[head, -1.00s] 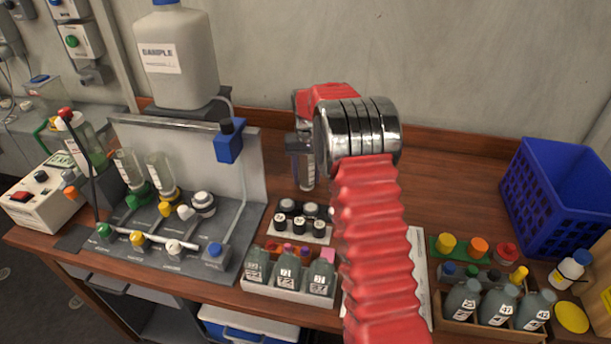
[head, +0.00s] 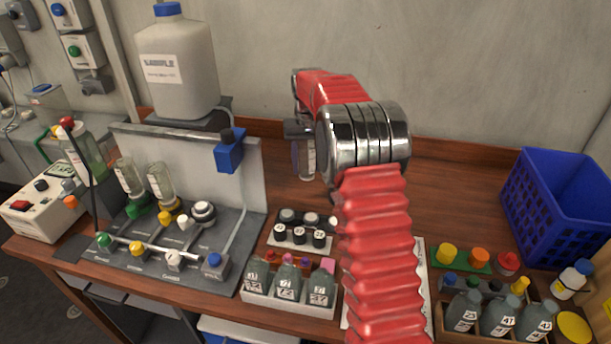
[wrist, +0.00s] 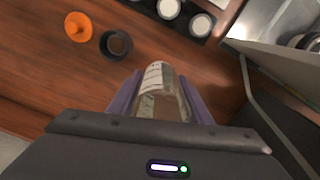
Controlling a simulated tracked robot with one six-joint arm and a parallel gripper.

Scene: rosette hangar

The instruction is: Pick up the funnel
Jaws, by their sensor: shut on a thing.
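My gripper (wrist: 155,95) is shut on a clear bottle with a white label (wrist: 162,88), between its purple fingers in the wrist view. In the head view the bottle (head: 309,158) hangs beside my red arm, above the back middle of the table, and my arm hides most of the gripper. An orange round piece with a small stem (wrist: 78,27) lies on the wood at the upper left of the wrist view, apart from the gripper. It may be the funnel, but I cannot tell for sure. A dark open ring or cup (wrist: 116,44) is beside it.
A valve panel (head: 190,158) with bottles stands at left. A white rack of grey bottles (head: 285,302) and a rack of black-topped vials (head: 300,244) are in front. A blue crate (head: 555,205) stands at right. The wooden table (head: 440,185) behind my arm is clear.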

